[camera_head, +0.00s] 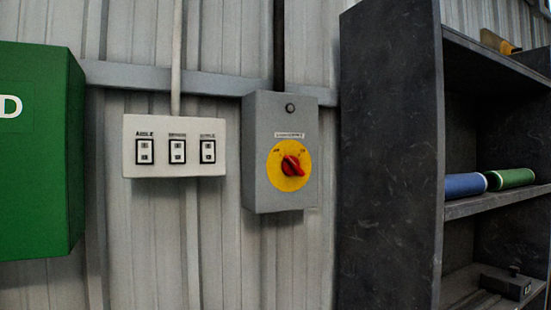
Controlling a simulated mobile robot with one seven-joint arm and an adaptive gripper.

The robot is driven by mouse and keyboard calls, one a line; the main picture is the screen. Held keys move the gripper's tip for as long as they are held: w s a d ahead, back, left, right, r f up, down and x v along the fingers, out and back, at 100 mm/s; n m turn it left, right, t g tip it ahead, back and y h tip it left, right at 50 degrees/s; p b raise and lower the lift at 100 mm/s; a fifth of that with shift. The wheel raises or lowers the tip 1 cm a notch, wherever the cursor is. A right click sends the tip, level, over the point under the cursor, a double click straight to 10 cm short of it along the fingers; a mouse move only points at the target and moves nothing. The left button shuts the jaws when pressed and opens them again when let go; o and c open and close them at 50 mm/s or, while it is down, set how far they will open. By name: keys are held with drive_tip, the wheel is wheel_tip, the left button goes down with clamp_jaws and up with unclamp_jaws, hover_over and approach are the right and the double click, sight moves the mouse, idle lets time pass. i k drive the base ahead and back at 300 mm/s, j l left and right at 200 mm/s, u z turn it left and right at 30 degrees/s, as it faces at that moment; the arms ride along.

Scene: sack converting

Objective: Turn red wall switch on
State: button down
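The red switch (292,166) is a rotary knob on a round yellow plate (273,175). It sits on the front of a grey metal box (263,140) fixed to the corrugated wall. The knob is tilted, with its upper end leaning to the left and its lower end to the right. Small markings at the upper left and upper right of the yellow plate are too small to read. My gripper is not in view.
A white panel (174,126) with three switches is left of the grey box. A green box (36,150) juts out at far left. A dark shelf unit (392,160) stands at right, holding blue (465,186) and green (511,179) rolls. The wall before the switch is unobstructed.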

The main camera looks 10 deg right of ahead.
sight(290, 165)
drive_tip(key=l+u, duration=0.85)
drive_tip(key=u, duration=0.2)
drive_tip(key=i, duration=0.05)
